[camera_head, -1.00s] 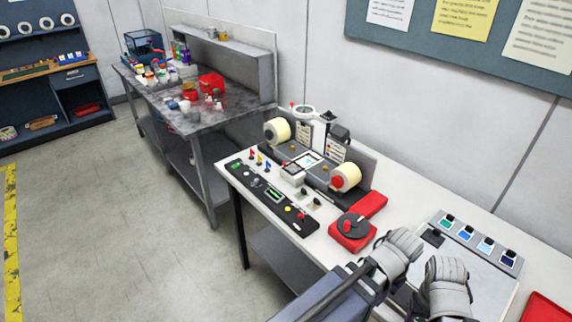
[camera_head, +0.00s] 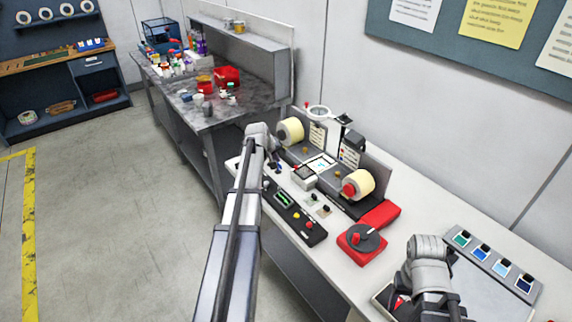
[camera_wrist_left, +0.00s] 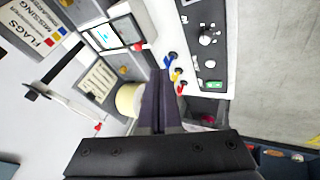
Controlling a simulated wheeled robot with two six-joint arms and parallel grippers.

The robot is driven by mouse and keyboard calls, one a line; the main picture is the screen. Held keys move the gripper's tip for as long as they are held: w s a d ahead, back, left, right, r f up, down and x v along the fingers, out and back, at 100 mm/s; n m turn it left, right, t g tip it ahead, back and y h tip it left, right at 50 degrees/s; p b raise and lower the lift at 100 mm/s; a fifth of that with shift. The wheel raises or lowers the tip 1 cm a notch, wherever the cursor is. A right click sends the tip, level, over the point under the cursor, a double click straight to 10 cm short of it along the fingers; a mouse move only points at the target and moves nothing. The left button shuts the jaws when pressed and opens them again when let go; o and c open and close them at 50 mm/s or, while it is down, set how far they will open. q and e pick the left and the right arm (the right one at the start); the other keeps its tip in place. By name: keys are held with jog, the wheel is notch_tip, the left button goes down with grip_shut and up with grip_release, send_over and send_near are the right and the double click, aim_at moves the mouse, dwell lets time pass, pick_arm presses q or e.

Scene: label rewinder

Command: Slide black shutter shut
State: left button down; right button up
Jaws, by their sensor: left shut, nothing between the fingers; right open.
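The label rewinder stands on the white bench, with two cream rolls (camera_head: 290,131) (camera_head: 358,184) against its grey back plate. I cannot make out for sure which small dark part is the black shutter. My left gripper (camera_wrist_left: 158,78) is shut and empty in the left wrist view, its dark fingers over the bench beside a cream roll (camera_wrist_left: 129,98) and coloured knobs (camera_wrist_left: 176,72). In the head view its arm reaches to the rewinder's far left end; the fingertips are hidden there. My right gripper (camera_head: 428,268) is at the lower right of the bench, open, its fingers mostly hidden.
A black control panel (camera_head: 298,218) lies along the bench's front edge. A red base with a dark dial (camera_head: 362,242) and a swatch strip (camera_head: 497,265) are to the right. A metal table (camera_head: 205,115) with bottles and red bins stands behind on the left.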

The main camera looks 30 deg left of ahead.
notch_tip(320, 180, down, 9)
jog(key=b, duration=0.9)
jog(key=shift+f, duration=0.2)
jog(key=shift+r, duration=0.1)
pick_arm(q)
jog(key=w+d+f, duration=0.1)
jog(key=w+f, duration=0.7)
jog(key=f, duration=0.1)
jog(key=shift+w+d+f, duration=0.15)
jog(key=shift+w+d, duration=0.05)
jog(key=shift+w, duration=0.15)
jog(key=shift+w, duration=0.1)
